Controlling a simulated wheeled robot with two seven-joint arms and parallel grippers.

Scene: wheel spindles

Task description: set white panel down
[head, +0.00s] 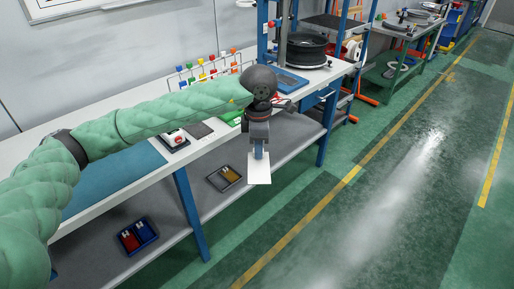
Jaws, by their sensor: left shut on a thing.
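My left arm reaches in from the left, over the white workbench. My left gripper (259,150) points down just off the bench's front edge and is shut on the white panel (259,170). The panel is a small, flat, pale rectangle hanging below the fingers, in front of the lower shelf in the picture, apart from any surface as far as I can see. My right gripper is not in the head view.
The white workbench (105,202) has a blue mat (105,182) and a rack of coloured knobs (203,68). A black wheel (304,50) stands at its far end. The grey lower shelf (185,222) holds small trays (224,178). Green floor (400,180) on the right is clear.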

